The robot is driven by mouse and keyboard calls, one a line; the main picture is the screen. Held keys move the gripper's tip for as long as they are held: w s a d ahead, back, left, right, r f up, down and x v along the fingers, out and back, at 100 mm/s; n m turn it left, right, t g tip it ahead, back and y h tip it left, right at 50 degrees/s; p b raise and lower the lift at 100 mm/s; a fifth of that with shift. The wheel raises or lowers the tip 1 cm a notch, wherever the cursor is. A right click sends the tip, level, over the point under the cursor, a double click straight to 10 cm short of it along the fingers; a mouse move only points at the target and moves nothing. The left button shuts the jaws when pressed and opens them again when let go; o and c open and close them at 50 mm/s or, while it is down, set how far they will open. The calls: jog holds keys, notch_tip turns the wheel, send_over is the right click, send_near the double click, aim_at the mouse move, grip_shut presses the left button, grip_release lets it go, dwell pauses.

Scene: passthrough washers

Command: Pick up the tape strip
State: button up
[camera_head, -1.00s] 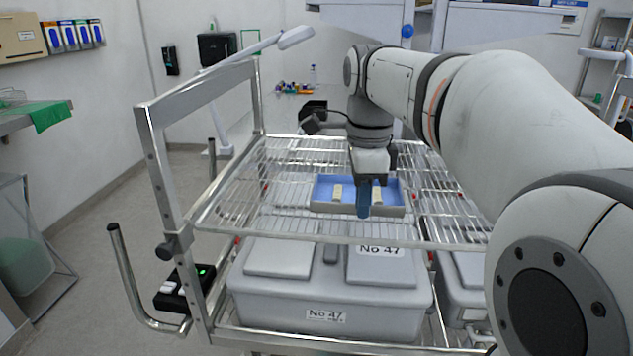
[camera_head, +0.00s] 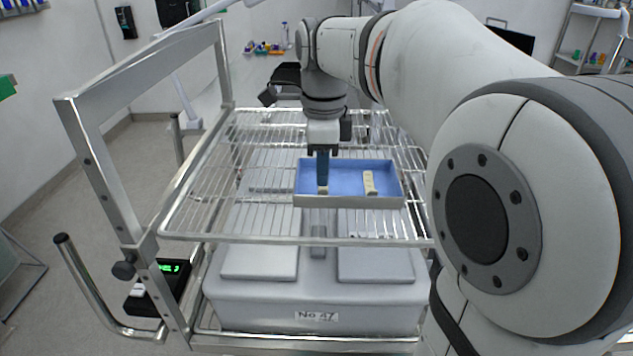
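A shallow tray (camera_head: 348,202) with a blue inside and a pale rim lies on the wire shelf of a metal cart. A cream tape strip (camera_head: 369,182) lies in its right part. A second tape strip (camera_head: 322,191) is at the left, mostly hidden behind my gripper (camera_head: 322,182). My gripper points down into the left part of the tray, its dark blue fingertips at or just above that strip. The fingers overlap in this view, so I cannot tell whether they are open or shut, or whether they touch the strip.
The wire shelf (camera_head: 215,192) is bare to the left of the tray. The cart's upright metal frame (camera_head: 100,150) stands at the left. A grey lidded box (camera_head: 318,300) labelled "No 47" is on the level below. My arm covers much of the right side.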

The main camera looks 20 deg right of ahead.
aim_at(323, 190)
jog(key=f, duration=0.3)
jog(key=shift+s+f, duration=0.15)
jog(key=shift+s, duration=0.15)
jog(key=shift+w+f, duration=0.2)
jog(key=shift+w, duration=0.15)
jog(key=shift+s+r, duration=0.1)
grip_shut()
